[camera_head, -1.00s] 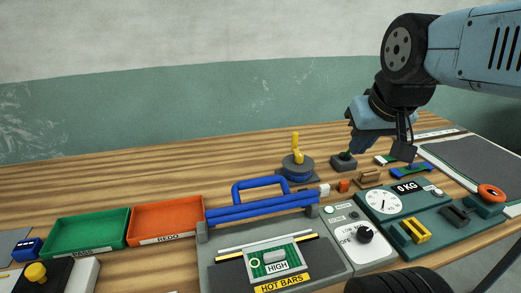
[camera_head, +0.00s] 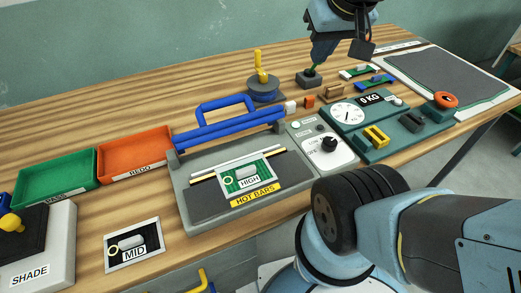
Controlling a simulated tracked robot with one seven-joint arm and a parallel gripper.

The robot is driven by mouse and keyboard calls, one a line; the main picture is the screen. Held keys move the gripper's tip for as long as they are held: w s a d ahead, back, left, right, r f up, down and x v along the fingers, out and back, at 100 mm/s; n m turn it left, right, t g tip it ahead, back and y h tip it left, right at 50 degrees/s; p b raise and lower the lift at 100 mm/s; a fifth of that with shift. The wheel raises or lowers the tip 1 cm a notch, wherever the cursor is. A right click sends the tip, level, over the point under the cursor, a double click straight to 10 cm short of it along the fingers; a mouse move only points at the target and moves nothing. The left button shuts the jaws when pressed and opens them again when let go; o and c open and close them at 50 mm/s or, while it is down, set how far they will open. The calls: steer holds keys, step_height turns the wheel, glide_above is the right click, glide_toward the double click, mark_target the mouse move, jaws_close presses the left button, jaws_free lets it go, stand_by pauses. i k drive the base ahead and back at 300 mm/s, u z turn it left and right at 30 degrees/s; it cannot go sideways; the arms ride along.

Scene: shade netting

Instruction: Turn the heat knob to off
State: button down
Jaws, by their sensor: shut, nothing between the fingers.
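The heat knob (camera_head: 329,145) is a round black knob on a white control panel (camera_head: 345,156), right of the hot bars unit. My gripper (camera_head: 314,66) is at the top of the view, shut and empty, pointing down. Its tip is just above or beside a small dark block with a green top (camera_head: 309,78), well behind the knob. I cannot tell whether it touches that block.
The hot bars unit (camera_head: 188,206) has a raised blue handle (camera_head: 225,114). A green scale unit (camera_head: 384,147) with a dial stands right of the panel. Green (camera_head: 52,196) and orange (camera_head: 127,172) trays lie left. My dark wheel-like part shows in front of the panel.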

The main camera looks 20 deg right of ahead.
mark_target(330, 144)
steer(key=u, duration=1.45)
steer(key=i, duration=0.1)
steer(key=z, duration=2.8)
steer(key=k, duration=1.05)
steer(key=u, duration=0.5)
